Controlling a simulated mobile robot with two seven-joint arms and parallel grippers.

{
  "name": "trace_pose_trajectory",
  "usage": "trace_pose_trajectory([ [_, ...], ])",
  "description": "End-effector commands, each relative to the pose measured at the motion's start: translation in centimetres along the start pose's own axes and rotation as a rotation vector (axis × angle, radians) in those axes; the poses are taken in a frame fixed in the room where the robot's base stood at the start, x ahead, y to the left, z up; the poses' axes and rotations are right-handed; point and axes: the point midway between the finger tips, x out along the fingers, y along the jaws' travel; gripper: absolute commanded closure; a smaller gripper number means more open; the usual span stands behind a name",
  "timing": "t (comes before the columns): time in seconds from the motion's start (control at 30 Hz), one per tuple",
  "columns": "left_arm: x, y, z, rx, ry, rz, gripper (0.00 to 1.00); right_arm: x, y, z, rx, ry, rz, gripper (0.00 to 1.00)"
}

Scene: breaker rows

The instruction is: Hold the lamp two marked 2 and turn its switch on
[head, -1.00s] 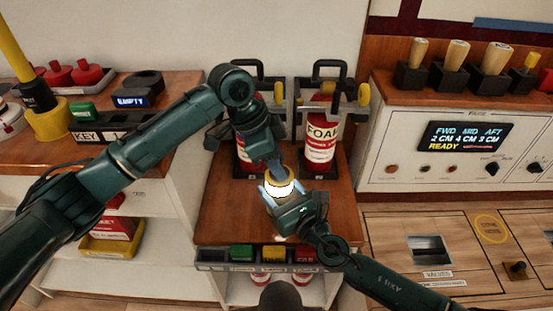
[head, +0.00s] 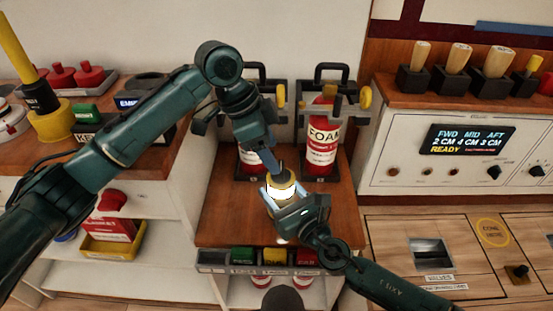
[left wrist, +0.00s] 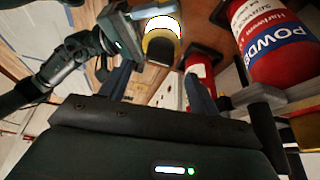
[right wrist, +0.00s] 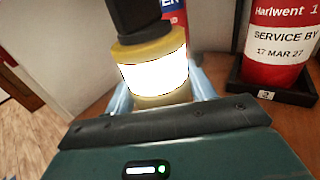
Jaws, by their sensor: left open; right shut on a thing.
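The lamp (head: 282,190) has a yellow body, a black top and a bright white glowing band. It also shows in the right wrist view (right wrist: 153,76) and the left wrist view (left wrist: 161,27). No number can be read on it. My right gripper (head: 272,191) is shut around its lower body and holds it upright above the brown wooden top. My left gripper (head: 270,148) is open and empty, just above and behind the black top. In the left wrist view its fingers (left wrist: 158,88) stand apart from the lamp.
Red extinguishers stand behind, one marked FOAM (head: 320,140). A rack of coloured blocks (head: 273,257) runs along the front edge. A console with levers (head: 460,150) is at right; a cabinet (head: 190,150) is at left.

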Motion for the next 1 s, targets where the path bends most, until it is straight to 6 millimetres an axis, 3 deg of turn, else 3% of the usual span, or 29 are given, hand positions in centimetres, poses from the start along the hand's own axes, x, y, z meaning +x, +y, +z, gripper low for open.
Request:
trace_pose_trajectory([
  [0.2, -4.7, -0.1, 0.0, 0.0, 0.001, -0.004, 0.38, 0.0, -0.1, 0.0, -0.002, 0.001, -0.002, 0.84],
  [0.4, -7.0, 0.0, 0.0, 0.0, 0.0, -0.001, 0.38, 0.0, -0.1, 0.0, -0.002, 0.0, -0.002, 0.84],
  [1.0, -7.5, 0.0, 0.0, 0.0, 0.0, 0.0, 0.38, 0.0, -0.1, 0.0, -0.002, 0.0, -0.002, 0.84],
])
